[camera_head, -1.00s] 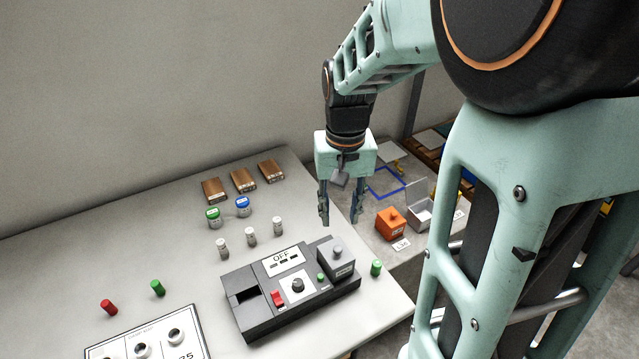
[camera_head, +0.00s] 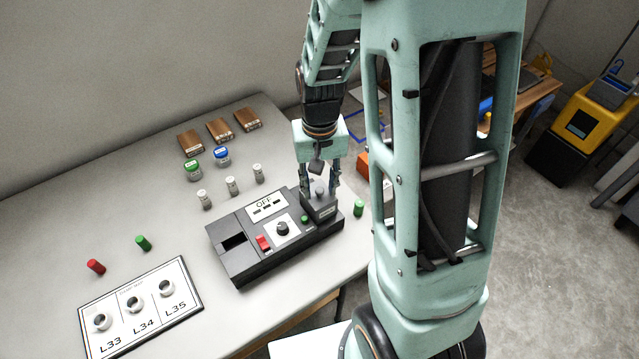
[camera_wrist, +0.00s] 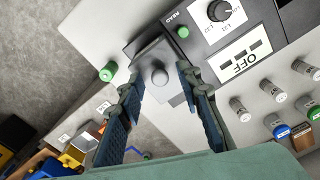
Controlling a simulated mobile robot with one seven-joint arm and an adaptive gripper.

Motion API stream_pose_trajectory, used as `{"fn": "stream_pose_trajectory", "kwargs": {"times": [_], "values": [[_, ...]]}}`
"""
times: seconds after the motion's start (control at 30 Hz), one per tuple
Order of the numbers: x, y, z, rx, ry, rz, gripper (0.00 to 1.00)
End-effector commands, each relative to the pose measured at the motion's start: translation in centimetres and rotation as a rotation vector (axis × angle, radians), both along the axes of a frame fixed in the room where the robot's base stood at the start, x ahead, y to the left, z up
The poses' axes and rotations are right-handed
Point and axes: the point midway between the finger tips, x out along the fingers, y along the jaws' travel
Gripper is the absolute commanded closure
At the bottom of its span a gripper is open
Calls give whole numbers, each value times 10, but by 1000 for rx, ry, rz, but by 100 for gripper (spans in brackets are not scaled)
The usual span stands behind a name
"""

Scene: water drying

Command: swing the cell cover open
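The cell cover (camera_head: 320,207) is a dark grey block with a round grey knob (camera_wrist: 159,75) on top, at the right end of the black device (camera_head: 250,262). It looks shut. My gripper (camera_head: 320,182) points down over the cover, its fingers spread. In the wrist view, my gripper (camera_wrist: 158,82) has one finger on each side of the knob with gaps visible. Whether the fingertips reach down to knob height is hard to tell. The device display reads OFF (camera_head: 265,206).
Several white-grey vials (camera_head: 232,186) and two jars with green and blue lids (camera_head: 222,156) stand behind the device. A green cylinder (camera_head: 358,208) stands close at its right. A tray labelled L33 to L35 (camera_head: 188,300) lies at front left.

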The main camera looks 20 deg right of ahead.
Motion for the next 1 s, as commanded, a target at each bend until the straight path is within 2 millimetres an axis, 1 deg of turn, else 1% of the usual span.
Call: {"fn": "stream_pose_trajectory", "kwargs": {"times": [0.07,0.37,0.8,1.0], "values": [[0,0,0,0,0,0,68],[0,0,0,0,0,0,100],[1,0,2,-2,7,0,100],[6,2,7,-18,53,2,100]]}}
